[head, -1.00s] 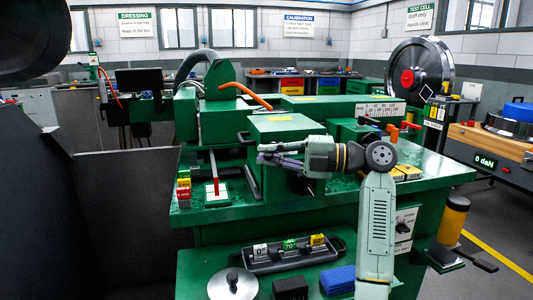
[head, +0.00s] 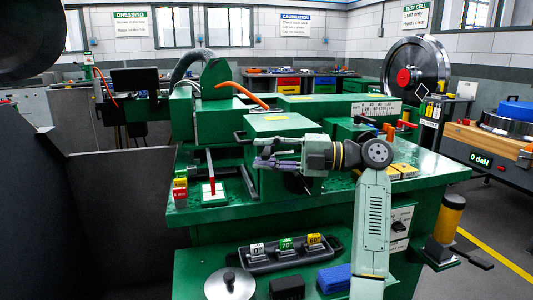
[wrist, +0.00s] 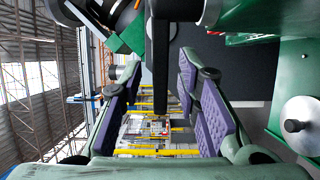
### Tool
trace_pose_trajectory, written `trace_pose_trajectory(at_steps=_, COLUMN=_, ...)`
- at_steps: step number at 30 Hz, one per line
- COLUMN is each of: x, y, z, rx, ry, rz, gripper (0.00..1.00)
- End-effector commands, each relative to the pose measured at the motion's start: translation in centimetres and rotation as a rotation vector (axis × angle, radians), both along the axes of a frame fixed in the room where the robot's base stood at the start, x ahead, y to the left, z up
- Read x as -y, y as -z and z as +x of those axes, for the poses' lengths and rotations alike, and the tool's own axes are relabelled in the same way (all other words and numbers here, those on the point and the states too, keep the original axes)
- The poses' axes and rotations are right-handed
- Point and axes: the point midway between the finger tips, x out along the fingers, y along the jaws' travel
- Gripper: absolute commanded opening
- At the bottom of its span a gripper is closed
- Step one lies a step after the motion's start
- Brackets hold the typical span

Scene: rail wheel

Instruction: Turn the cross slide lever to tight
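My gripper (head: 260,153) is in front of the green block (head: 283,124) on the machine bed in the head view, its fingers pointing left. In the wrist view, its two purple-padded fingers (wrist: 160,82) are apart. A dark upright bar (wrist: 160,70) shows in the gap between them, not visibly clamped. I cannot tell whether it is the cross slide lever. A short black-ended lever (head: 241,136) sticks out at the block's left side. A red lever (head: 211,168) stands on a white plate left of the gripper. No tight mark is readable.
An orange handle (head: 243,94) rises behind the block. Red-knobbed levers (head: 405,124) stand behind my arm at right. Yellow blocks (head: 404,170) lie on the bed's right. A black tray (head: 286,253) with tagged blocks is on the lower shelf. A dark panel (head: 120,215) stands at left.

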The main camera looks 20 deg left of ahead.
Motion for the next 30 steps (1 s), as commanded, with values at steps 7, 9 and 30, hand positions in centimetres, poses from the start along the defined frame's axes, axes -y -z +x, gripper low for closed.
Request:
trace_pose_trajectory(at_steps=7, x=0.4, y=0.0, z=0.1, rx=0.0, ry=0.001, rz=0.0, gripper=0.3)
trace_pose_trajectory(at_steps=9, x=1.2, y=0.0, z=0.2, rx=0.0, ry=0.002, rz=0.001, gripper=0.3)
trace_pose_trajectory(at_steps=30, x=11.8, y=0.0, z=1.8, rx=0.0, ry=0.0, rz=0.0, gripper=0.3)
